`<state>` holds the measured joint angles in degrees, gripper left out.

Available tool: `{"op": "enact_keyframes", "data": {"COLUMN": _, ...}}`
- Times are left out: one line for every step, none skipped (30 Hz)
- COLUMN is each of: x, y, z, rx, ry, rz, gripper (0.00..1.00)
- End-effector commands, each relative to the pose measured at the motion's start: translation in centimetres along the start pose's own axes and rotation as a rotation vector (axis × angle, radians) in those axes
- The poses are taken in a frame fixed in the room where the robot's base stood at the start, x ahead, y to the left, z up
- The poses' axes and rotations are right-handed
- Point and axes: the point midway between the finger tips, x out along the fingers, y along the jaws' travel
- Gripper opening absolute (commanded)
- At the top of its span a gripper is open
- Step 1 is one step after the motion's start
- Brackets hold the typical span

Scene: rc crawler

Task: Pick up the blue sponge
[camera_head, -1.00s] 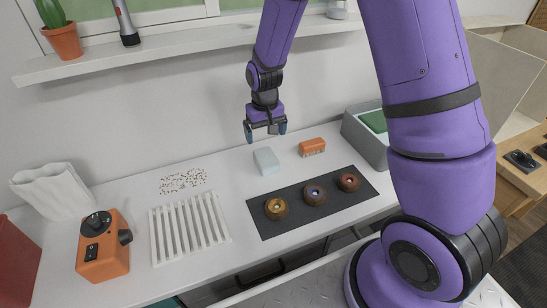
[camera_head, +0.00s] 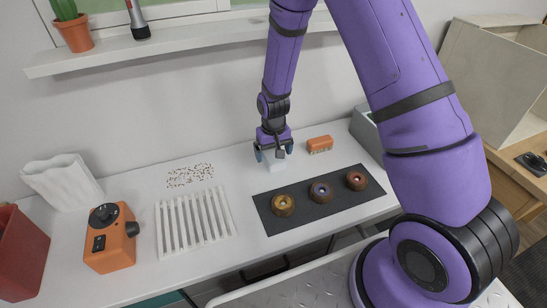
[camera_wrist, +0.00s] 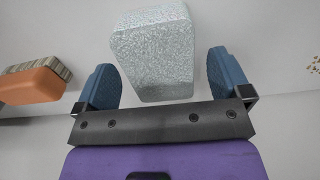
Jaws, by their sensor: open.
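The sponge (camera_head: 275,167) is a pale, light-blue block on the white counter, behind the dark mat. In the head view my gripper (camera_head: 273,154) is lowered over it and hides most of it. In the wrist view the sponge (camera_wrist: 155,55) shows as a speckled pale block between and ahead of the two blue fingertips. My gripper (camera_wrist: 168,85) is open, with a visible gap between the sponge and each finger. Whether the sponge still rests flat on the counter beneath the gripper is partly hidden.
An orange brush (camera_head: 320,144) lies just right of the sponge; it also shows in the wrist view (camera_wrist: 30,86). A dark mat (camera_head: 268,222) with three round wheels lies in front. A white slatted rack (camera_head: 195,222) and an orange device (camera_head: 110,240) stand left. A grey bin (camera_head: 366,132) is right.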

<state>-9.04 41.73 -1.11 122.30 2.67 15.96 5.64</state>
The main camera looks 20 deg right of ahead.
Motion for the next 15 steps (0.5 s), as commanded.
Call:
{"op": "enact_keyframes", "data": {"x": 0.62, "y": 0.01, "z": 0.06, "rx": 0.000, "ry": -0.002, "rz": 0.000, "gripper": 0.96}}
{"op": "enact_keyframes", "data": {"x": 0.89, "y": 0.01, "z": 0.07, "rx": 0.000, "ry": -0.002, "rz": 0.000, "gripper": 0.96}}
{"op": "enact_keyframes", "data": {"x": 1.20, "y": 0.01, "z": 0.08, "rx": 0.000, "ry": -0.003, "rz": 0.000, "gripper": 0.96}}
{"op": "enact_keyframes", "data": {"x": 1.37, "y": 0.01, "z": 0.08, "rx": 0.000, "ry": -0.002, "rz": 0.000, "gripper": 0.96}}
{"op": "enact_keyframes", "data": {"x": 1.48, "y": 0.00, "z": 0.07, "rx": 0.000, "ry": -0.002, "rz": 0.000, "gripper": 0.96}}
{"op": "enact_keyframes", "data": {"x": 1.56, "y": 0.00, "z": 0.05, "rx": 0.000, "ry": -0.001, "rz": 0.000, "gripper": 0.96}}
{"op": "enact_keyframes", "data": {"x": 1.59, "y": 0.00, "z": 0.04, "rx": 0.000, "ry": 0.000, "rz": 0.000, "gripper": 0.96}}
{"op": "enact_keyframes", "data": {"x": 1.60, "y": 0.00, "z": 0.04, "rx": 0.000, "ry": 0.000, "rz": 0.000, "gripper": 0.96}}
{"op": "enact_keyframes", "data": {"x": 1.59, "y": 0.00, "z": 0.04, "rx": 0.000, "ry": 0.000, "rz": 0.000, "gripper": 0.96}}
{"op": "enact_keyframes", "data": {"x": 1.58, "y": -0.01, "z": 0.03, "rx": 0.000, "ry": 0.000, "rz": 0.000, "gripper": 0.96}}
{"op": "enact_keyframes", "data": {"x": 1.58, "y": 0.00, "z": 0.04, "rx": 0.000, "ry": 0.000, "rz": 0.000, "gripper": 0.96}}
{"op": "enact_keyframes", "data": {"x": 1.57, "y": -0.01, "z": 0.04, "rx": 0.000, "ry": 0.000, "rz": 0.000, "gripper": 0.96}}
{"op": "enact_keyframes", "data": {"x": 1.58, "y": -0.01, "z": 0.04, "rx": 0.000, "ry": 0.000, "rz": 0.000, "gripper": 0.93}}
{"op": "enact_keyframes", "data": {"x": 1.57, "y": 0.00, "z": 0.04, "rx": 0.000, "ry": 0.000, "rz": 0.000, "gripper": 0.87}}
{"op": "enact_keyframes", "data": {"x": 1.57, "y": -0.01, "z": 0.04, "rx": 0.000, "ry": 0.000, "rz": 0.000, "gripper": 0.77}}
